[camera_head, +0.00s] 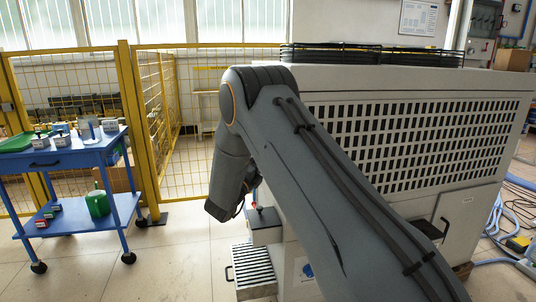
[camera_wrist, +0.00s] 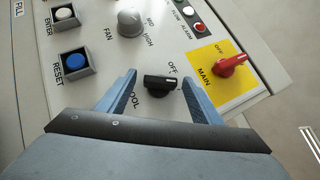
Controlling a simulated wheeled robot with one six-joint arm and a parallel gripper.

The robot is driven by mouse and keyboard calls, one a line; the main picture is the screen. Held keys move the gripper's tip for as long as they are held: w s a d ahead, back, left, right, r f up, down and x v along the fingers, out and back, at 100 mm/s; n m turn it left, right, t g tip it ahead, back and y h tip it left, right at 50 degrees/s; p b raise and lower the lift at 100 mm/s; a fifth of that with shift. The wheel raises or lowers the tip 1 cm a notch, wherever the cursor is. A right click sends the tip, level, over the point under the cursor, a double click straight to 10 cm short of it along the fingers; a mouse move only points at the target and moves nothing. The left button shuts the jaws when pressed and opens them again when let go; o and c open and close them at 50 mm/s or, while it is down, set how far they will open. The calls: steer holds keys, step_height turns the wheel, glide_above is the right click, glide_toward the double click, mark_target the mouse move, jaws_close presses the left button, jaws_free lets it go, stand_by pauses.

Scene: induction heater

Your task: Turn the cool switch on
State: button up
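The cool switch (camera_wrist: 160,82) is a black rotary knob on a grey control panel in the wrist view. Its grip bar lies nearly level across the picture. An "OFF" label is just above it, and a partly hidden label reading "OOL" is below left. My gripper (camera_wrist: 160,77) is open, with one blue-grey finger on each side of the knob. Gaps show between the fingers and the knob, so neither seems to touch it. In the head view my arm hides the panel and the switch.
On the panel are a red main switch (camera_wrist: 232,66) on a yellow plate close right of the right finger, a grey fan knob (camera_wrist: 130,22), a blue reset button (camera_wrist: 76,62) and a white enter button (camera_wrist: 64,14). A blue cart (camera_head: 70,155) and yellow fence (camera_head: 145,130) stand left.

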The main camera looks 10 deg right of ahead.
steer(key=v, duration=0.8)
steer(key=shift+w, duration=0.15)
